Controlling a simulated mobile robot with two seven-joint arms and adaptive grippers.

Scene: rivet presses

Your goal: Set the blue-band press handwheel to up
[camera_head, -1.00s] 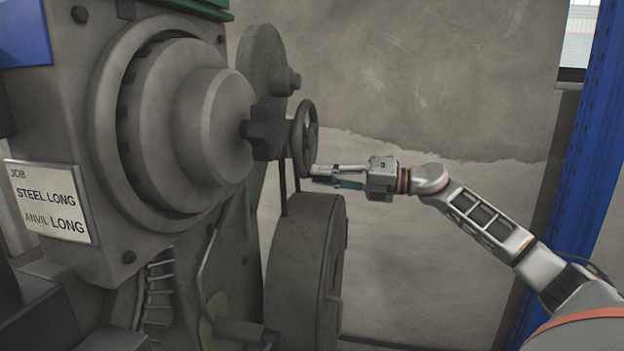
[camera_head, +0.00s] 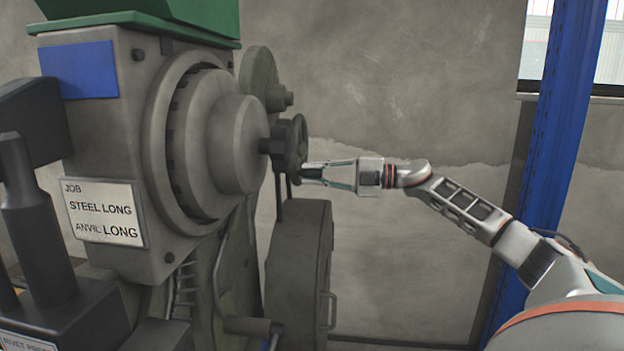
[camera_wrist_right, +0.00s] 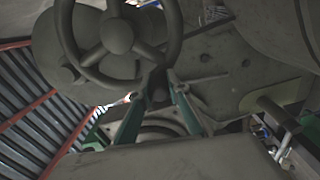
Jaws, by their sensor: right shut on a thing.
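The press has a blue band (camera_head: 90,68) on its upper left, and its dark handwheel (camera_head: 299,138) sits on the right end of the shaft. In the right wrist view the handwheel (camera_wrist_right: 117,37) shows its round hub, spokes and rim. My right gripper (camera_head: 301,173) reaches in from the right at the wheel's lower edge. In the wrist view its two fingers (camera_wrist_right: 156,88) close on a dark part of the handwheel at the lower rim; the exact contact is hard to see. My left gripper is out of view.
A job plate (camera_head: 104,212) reads STEEL LONG, ANVIL LONG. A large grey drum-like wheel (camera_head: 297,270) stands below the handwheel. A blue post (camera_head: 562,130) rises at the right. The space before the back wall (camera_head: 420,90) is clear around my forearm.

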